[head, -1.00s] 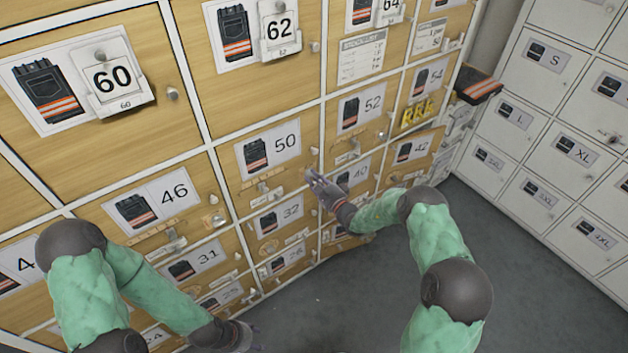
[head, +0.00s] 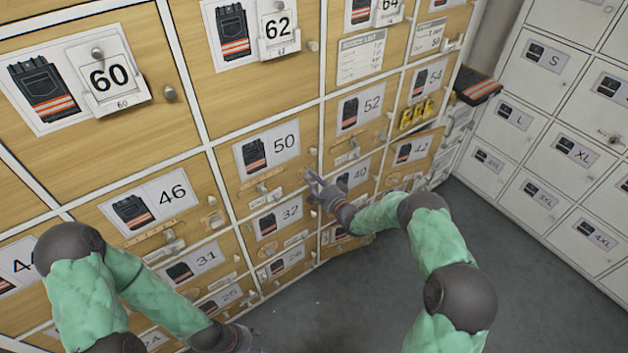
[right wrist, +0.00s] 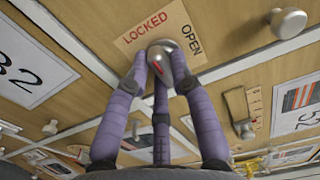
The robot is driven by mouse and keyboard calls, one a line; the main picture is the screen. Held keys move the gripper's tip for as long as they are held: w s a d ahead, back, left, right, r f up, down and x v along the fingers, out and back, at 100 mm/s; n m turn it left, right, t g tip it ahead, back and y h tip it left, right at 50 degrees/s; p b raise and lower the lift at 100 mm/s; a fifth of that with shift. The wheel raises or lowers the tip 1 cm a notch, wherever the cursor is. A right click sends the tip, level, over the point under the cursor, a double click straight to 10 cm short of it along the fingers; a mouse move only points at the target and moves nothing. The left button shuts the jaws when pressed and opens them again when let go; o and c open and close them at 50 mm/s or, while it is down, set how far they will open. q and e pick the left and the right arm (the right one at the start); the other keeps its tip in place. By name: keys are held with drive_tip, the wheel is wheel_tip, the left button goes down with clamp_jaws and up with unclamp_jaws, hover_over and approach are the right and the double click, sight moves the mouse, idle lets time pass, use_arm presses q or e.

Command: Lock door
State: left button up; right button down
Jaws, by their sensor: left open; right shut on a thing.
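The wooden door numbered 50 (head: 285,176) is closed flush in the locker wall. At its lower right corner, my right gripper (head: 313,184) is at the latch. In the right wrist view, my right gripper's purple fingers (right wrist: 165,85) are closed around a silver turn knob (right wrist: 178,62) with a red mark. A label (right wrist: 160,30) beside the knob reads LOCKED and OPEN. Which word the knob points to is unclear, as the fingers partly cover it. My left gripper (head: 240,340) is open and empty at the bottom of the head view, low in front of the lockers.
A pale round door knob (right wrist: 288,22) is close to the right fingers. A dark folded garment (head: 477,86) lies on a stack at the back. White lockers (head: 550,130) stand on the right. The grey floor between is clear.

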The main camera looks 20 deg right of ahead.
drive_tip(key=c, duration=1.1)
unclamp_jaws()
drive_tip(key=shift+o, duration=0.2)
drive_tip(key=v, duration=1.2)
